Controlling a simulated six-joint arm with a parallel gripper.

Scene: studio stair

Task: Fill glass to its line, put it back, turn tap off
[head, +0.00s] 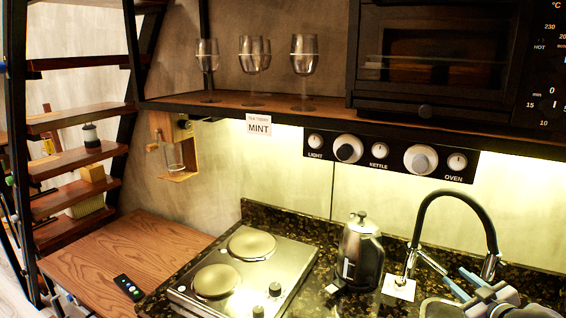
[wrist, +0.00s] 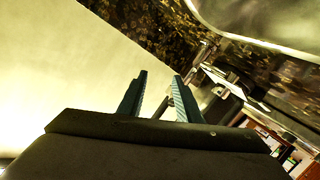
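My gripper (head: 463,283) is at the lower right in the head view, by the black gooseneck tap (head: 453,196). Its blue-grey fingers are apart, with a gap between them also in the wrist view (wrist: 157,92). I see nothing held. A chrome bar (head: 431,263) slants from the tap's base towards the fingers; contact cannot be told. Three stemmed glasses stand upright on the shelf: left (head: 207,56), middle (head: 254,54) and right (head: 304,54), each with a pale band. A small clear glass (head: 174,157) sits in a wooden wall niche. Water flow cannot be made out.
A kettle (head: 361,252) stands between the tap and a two-plate hob (head: 243,273). The sink rim (head: 428,303) is partly behind my gripper. A MINT card (head: 258,126) hangs at the shelf edge (head: 230,104). The wooden top (head: 130,255) at left is mostly clear.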

